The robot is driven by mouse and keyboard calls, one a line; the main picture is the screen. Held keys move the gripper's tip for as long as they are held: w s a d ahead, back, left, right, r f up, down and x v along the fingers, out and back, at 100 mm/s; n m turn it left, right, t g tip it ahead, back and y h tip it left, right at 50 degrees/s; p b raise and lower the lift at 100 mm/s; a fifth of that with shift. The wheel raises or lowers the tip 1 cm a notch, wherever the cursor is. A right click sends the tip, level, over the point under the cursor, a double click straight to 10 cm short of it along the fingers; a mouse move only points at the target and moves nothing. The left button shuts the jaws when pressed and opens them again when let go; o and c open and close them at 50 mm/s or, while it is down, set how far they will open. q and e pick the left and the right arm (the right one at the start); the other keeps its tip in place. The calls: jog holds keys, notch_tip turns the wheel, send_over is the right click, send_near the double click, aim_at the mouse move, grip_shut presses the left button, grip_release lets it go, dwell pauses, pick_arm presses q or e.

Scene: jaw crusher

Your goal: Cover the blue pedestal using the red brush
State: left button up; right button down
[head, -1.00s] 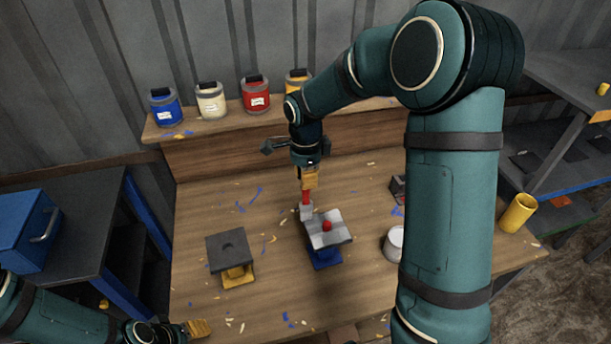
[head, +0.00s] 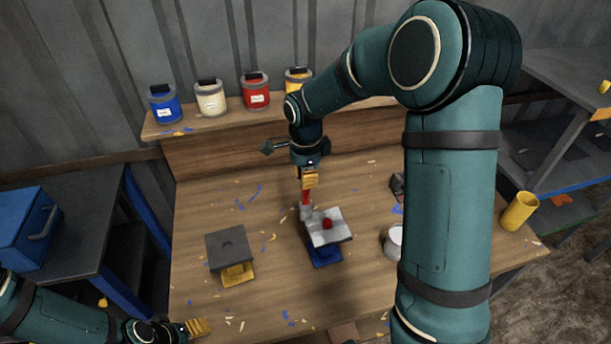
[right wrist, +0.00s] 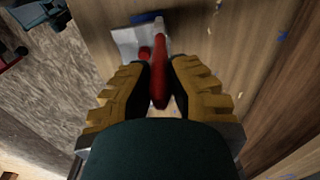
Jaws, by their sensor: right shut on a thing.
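The blue pedestal (head: 326,256) stands on the workbench, with a light grey-white top plate (head: 336,236) and a red ball (head: 327,223) on it. My right gripper (head: 308,181) is shut on the red brush (head: 306,199), above the back left edge of that plate. The brush points down, its pale head (head: 306,212) at or very near the plate edge; contact cannot be told. In the right wrist view the red handle (right wrist: 159,85) sits between the yellow fingers. My left gripper (head: 197,327) is at the bottom left, away from the pedestal; its jaw opening is unclear.
A yellow pedestal (head: 238,274) with a dark plate stands left of the blue one. A white pot (head: 393,241) is to the right, partly behind my arm. Blue (head: 165,105), cream, red and yellow paint cans line the back shelf. A yellow cup (head: 519,211) stands far right.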

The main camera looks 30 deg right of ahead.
jog(key=shift+d, duration=0.1)
jog(key=shift+s+d, duration=0.9)
jog(key=shift+d, duration=3.75)
jog(key=shift+w+a+p, duration=0.3)
jog(key=shift+a+p, duration=0.05)
jog(key=shift+a, duration=1.25)
jog(key=shift+w+a+p, duration=0.3)
jog(key=shift+a+p, duration=0.05)
jog(key=shift+a, duration=1.2)
jog(key=shift+w+a+p, duration=0.3)
jog(key=shift+a+p, duration=0.05)
jog(key=shift+a, duration=1.25)
jog(key=shift+r+p, duration=0.6)
jog(key=shift+r, duration=1.9)
